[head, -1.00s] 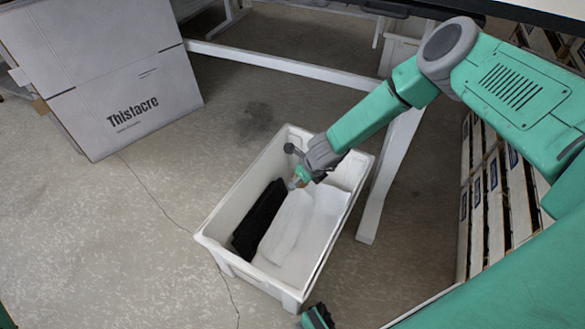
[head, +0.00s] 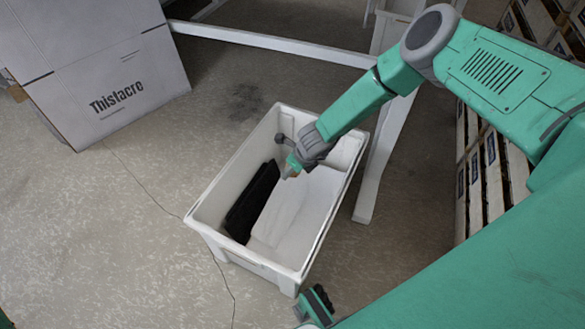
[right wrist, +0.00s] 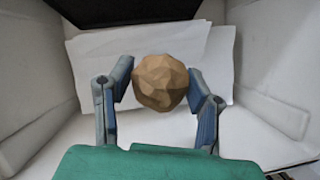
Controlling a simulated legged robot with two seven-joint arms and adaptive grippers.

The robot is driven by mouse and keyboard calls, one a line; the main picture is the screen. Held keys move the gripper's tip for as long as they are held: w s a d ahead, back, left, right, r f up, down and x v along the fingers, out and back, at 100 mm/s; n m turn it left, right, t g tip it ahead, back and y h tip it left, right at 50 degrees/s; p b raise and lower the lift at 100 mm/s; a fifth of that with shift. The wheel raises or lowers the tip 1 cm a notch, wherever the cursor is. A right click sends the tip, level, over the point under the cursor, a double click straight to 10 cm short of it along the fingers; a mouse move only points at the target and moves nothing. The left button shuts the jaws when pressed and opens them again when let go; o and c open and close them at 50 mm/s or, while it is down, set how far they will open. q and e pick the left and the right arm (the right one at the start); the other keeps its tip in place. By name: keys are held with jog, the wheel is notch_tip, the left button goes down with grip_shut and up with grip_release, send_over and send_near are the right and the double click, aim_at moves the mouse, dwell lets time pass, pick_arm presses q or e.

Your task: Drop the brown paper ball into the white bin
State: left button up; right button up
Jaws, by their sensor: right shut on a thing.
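The white bin (head: 208,241) stands on the floor in the middle of the head view. My right gripper (head: 290,172) reaches down inside the bin's outline, near its back half. In the right wrist view my right gripper (right wrist: 162,95) is shut on the brown paper ball (right wrist: 161,82), a faceted tan ball held between the two fingers. White sheets (right wrist: 95,60) and a black item (right wrist: 120,8) lie in the bin below the ball. In the head view the ball is mostly hidden by the gripper.
A large grey-white carton (head: 110,80) stands at the upper left. A white frame leg (head: 385,150) and beam (head: 270,45) are beside and behind the bin. Stacked pallets (head: 485,170) stand on the right. The floor left of the bin is clear.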

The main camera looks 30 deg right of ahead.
jog(key=o, duration=0.8)
jog(key=shift+r, duration=0.2)
jog(key=shift+v, duration=1.1)
jog(key=s+d, duration=0.1)
jog(key=s, duration=0.2)
jog(key=s+d, duration=0.2)
jog(key=s, duration=0.2)
jog(key=s+d, duration=0.1)
jog(key=s, duration=0.3)
jog(key=shift+s+d+r, duration=0.1)
jog(key=shift+s+d, duration=0.05)
jog(key=shift+s, duration=0.1)
